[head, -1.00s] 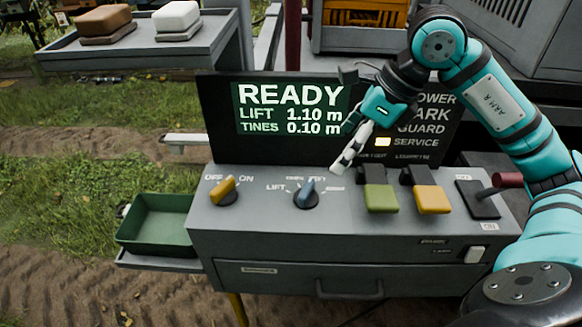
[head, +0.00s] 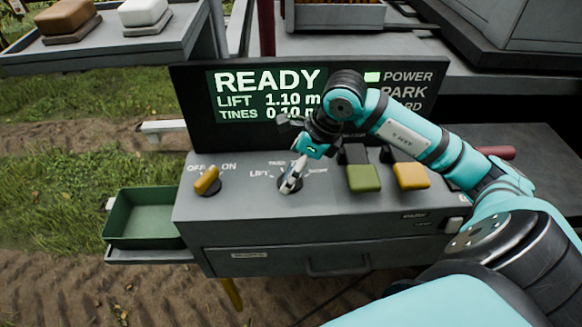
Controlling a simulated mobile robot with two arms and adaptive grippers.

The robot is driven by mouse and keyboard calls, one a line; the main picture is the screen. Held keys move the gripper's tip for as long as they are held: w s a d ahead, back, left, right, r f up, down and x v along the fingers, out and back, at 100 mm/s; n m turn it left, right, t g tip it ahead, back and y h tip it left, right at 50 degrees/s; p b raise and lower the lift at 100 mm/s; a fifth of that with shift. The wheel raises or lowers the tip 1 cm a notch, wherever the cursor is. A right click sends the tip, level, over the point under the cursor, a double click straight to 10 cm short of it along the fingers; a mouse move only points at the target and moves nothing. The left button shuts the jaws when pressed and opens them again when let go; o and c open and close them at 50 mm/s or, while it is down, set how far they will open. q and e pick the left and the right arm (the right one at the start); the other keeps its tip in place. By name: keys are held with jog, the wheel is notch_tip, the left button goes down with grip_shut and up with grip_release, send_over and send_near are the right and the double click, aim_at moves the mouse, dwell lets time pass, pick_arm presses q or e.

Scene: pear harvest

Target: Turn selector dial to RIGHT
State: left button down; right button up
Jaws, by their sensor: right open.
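The selector dial (head: 287,190) is a round dark knob on the grey console, with labels around it; I make out LIFT at its left. My right gripper (head: 291,180) reaches down over the dial from the upper right. Its pale fingers are at the knob and hide most of it, including the blue pointer. The fingers are open; I cannot tell whether they touch the knob. The pointer's present direction is hidden. My left gripper is not in view.
A yellow OFF/ON switch (head: 207,181) sits left of the dial. A green lever (head: 363,178) and a yellow lever (head: 411,176) stand to its right. The display (head: 264,93) behind reads READY. A green bin (head: 147,217) hangs at the left.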

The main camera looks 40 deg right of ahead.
jog(key=shift+w+a+f, duration=0.15)
jog(key=shift+w+f, duration=0.1)
jog(key=shift+f, duration=0.3)
jog(key=shift+w+a+f, duration=0.1)
jog(key=shift+f, duration=0.2)
jog(key=shift+w+f, duration=0.1)
jog(key=shift+f, duration=0.1)
jog(key=c, duration=1.2)
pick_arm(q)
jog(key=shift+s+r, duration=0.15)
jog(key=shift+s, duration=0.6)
pick_arm(e)
jog(key=shift+o, duration=0.2)
jog(key=shift+f, duration=0.1)
